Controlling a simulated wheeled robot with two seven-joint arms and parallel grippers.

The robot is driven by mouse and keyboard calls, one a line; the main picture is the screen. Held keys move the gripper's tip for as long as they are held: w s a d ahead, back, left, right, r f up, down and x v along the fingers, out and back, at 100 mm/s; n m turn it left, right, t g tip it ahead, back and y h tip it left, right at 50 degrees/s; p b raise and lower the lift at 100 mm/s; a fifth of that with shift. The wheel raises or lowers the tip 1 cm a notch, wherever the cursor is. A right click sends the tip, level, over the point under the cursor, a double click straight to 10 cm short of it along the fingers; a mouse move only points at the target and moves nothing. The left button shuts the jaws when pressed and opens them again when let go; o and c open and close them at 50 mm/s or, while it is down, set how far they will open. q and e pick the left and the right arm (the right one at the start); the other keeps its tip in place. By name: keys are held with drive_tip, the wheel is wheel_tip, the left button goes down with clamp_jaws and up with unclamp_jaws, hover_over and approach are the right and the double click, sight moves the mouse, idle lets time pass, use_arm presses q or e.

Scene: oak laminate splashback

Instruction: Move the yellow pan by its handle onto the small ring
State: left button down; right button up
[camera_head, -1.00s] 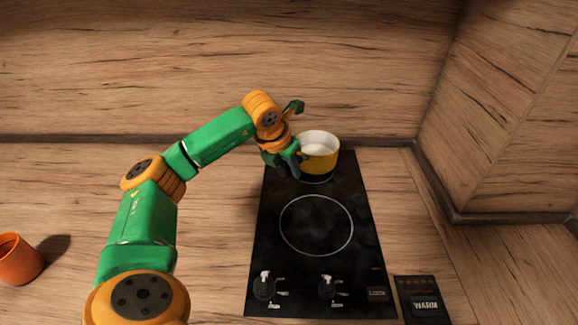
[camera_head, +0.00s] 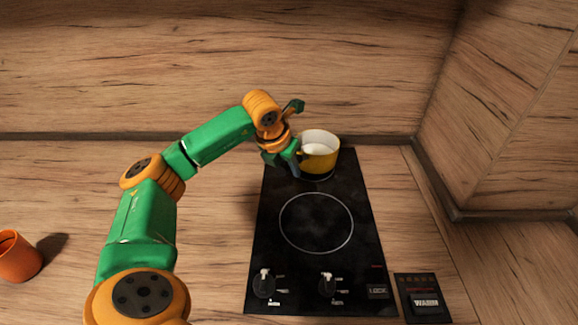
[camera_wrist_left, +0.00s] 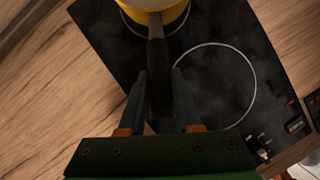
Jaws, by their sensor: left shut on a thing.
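The yellow pan (camera_head: 320,160) is at the far end of the black hob, over or on the small ring; its white inside shows from above. In the left wrist view the pan (camera_wrist_left: 160,10) is at the top edge, with part of the small ring (camera_wrist_left: 134,24) curving out beside it. Its dark handle (camera_wrist_left: 157,60) runs down between the fingers of my left gripper (camera_wrist_left: 159,90), which is shut on it. In the head view the left gripper (camera_head: 293,160) is at the pan's left side. I cannot tell whether the pan's base touches the glass. My right gripper is not in view.
The hob (camera_head: 269,215) has a large empty ring (camera_head: 282,239) in front and knobs (camera_head: 264,283) near its front edge. A warm panel (camera_head: 424,299) lies at right. An orange cup (camera_head: 19,258) stands far left. Wooden walls close the back and right.

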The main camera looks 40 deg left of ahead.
use_arm(q)
drive_tip(key=shift+f+b, duration=0.55)
idle(0.4)
drive_tip(key=c, duration=0.5)
unclamp_jaws()
drive_tip(key=shift+s, duration=0.1)
drive_tip(key=shift+s+f+b, duration=0.15)
drive_tip(key=shift+s+b, duration=0.2)
drive_tip(key=shift+s+d+b, duration=0.2)
drive_tip(key=shift+s+b, duration=0.4)
drive_tip(key=shift+s, duration=0.25)
drive_tip(key=shift+s+d+b, duration=0.15)
drive_tip(key=shift+s+b, duration=0.5)
drive_tip(key=shift+s, duration=0.25)
drive_tip(key=shift+s+d+b, duration=0.2)
drive_tip(key=shift+s+b, duration=0.4)
drive_tip(key=shift+s, duration=0.25)
drive_tip(key=shift+s+d, duration=0.1)
drive_tip(key=shift+s, duration=0.4)
drive_tip(key=shift+r, duration=0.2)
